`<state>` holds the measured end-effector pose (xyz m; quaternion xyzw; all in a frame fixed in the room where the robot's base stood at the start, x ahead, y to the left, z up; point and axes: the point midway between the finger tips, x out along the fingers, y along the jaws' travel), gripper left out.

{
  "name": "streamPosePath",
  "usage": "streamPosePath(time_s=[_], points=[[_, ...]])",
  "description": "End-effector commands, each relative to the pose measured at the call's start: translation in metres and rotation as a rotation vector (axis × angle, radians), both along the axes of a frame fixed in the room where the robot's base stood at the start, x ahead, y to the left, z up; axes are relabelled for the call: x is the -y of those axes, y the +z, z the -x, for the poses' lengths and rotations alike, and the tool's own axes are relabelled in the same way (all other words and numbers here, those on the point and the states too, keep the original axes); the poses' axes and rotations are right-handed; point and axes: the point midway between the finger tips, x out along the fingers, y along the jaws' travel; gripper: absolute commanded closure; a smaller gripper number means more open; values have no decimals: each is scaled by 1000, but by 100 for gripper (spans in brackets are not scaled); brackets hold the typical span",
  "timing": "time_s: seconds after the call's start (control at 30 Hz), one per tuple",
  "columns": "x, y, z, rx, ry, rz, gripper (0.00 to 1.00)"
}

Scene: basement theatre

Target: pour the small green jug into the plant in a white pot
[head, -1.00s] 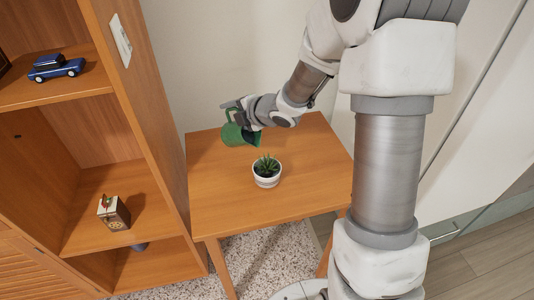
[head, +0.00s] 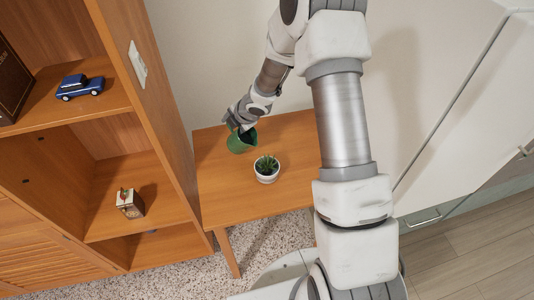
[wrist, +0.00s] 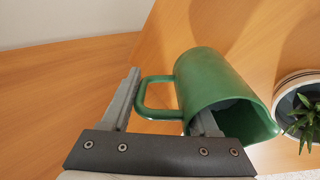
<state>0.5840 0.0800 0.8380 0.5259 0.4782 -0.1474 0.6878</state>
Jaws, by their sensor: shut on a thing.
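The small green jug (head: 240,142) is at my gripper, over the wooden table, just behind and left of the plant. In the wrist view the jug (wrist: 205,80) lies tilted across the picture, its mouth facing lower right, toward the plant side. My gripper (wrist: 163,110) is shut on the jug: one finger is left of the handle, the other at the mouth side. The white pot (head: 267,178) with a spiky green plant (head: 266,164) stands upright on the table. Its edge also shows in the wrist view (wrist: 288,84). The jug and pot look apart. Contents are not visible.
The wooden table (head: 226,196) is otherwise bare. A wooden shelf unit stands close on its left, holding a blue toy car (head: 80,87) and a small box (head: 130,203). A wall is behind; a white cabinet (head: 450,110) is to the right.

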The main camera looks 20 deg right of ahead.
Motion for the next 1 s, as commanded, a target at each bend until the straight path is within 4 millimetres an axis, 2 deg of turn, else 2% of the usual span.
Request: streamPosePath(time_s=[0.47, 1.0], points=[[-2, 1, -5, -31, 1, 19, 100], [-7, -8, -11, -102, 2, 63, 100]])
